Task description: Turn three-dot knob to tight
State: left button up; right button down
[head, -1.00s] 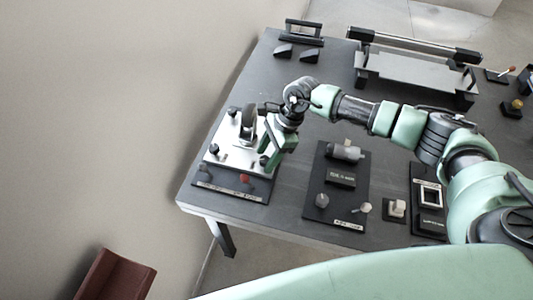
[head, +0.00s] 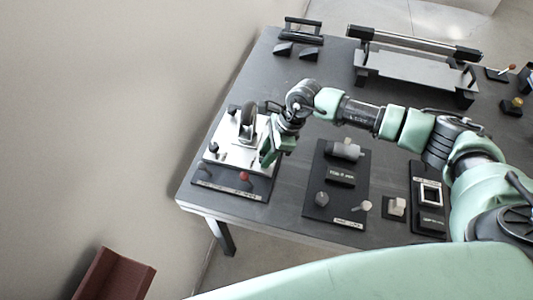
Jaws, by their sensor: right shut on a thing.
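A white plate (head: 229,159) on a dark base at the table's left end carries a grey wheel-like part (head: 247,121) and small dark knobs. One knob (head: 214,146) shows at the plate's left edge, and another (head: 233,110) at its far left corner. The dots on the knobs are too small to tell. My right gripper (head: 267,161) points down at the plate's right front corner, shut on a knob there. Its fingers hide that knob. My left gripper is not in view.
A red-tipped lever (head: 244,176) stands close in front of my right gripper. To the right, a dark panel (head: 315,208) carries a grey cylinder (head: 345,149) and a round knob (head: 321,199). Bare tabletop lies between the two panels.

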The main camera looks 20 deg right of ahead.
jog(key=m+t, duration=0.1)
jog(key=m, duration=0.2)
jog(key=shift+s+a+m, duration=0.1)
jog(key=shift+m, duration=0.2)
jog(key=m+t+h+b, duration=0.1)
jog(key=m, duration=0.1)
jog(key=shift+m, duration=0.4)
jog(key=m+b, duration=0.1)
jog(key=m, duration=0.1)
jog(key=m+t+h+b, duration=0.1)
jog(key=m+b, duration=0.1)
jog(key=shift+a+h, duration=0.15)
jog(key=shift+h, duration=0.15)
jog(key=shift+r+m+t+h+b, duration=0.1)
jog(key=shift+m+t+h+b, duration=0.3)
jog(key=shift+m+b, duration=0.85)
jog(key=shift+m+p, duration=0.35)
jog(key=shift+m, duration=0.1)
jog(key=c, duration=1.1)
grip_release()
jog(key=shift+s, duration=0.1)
jog(key=shift+o, duration=0.2)
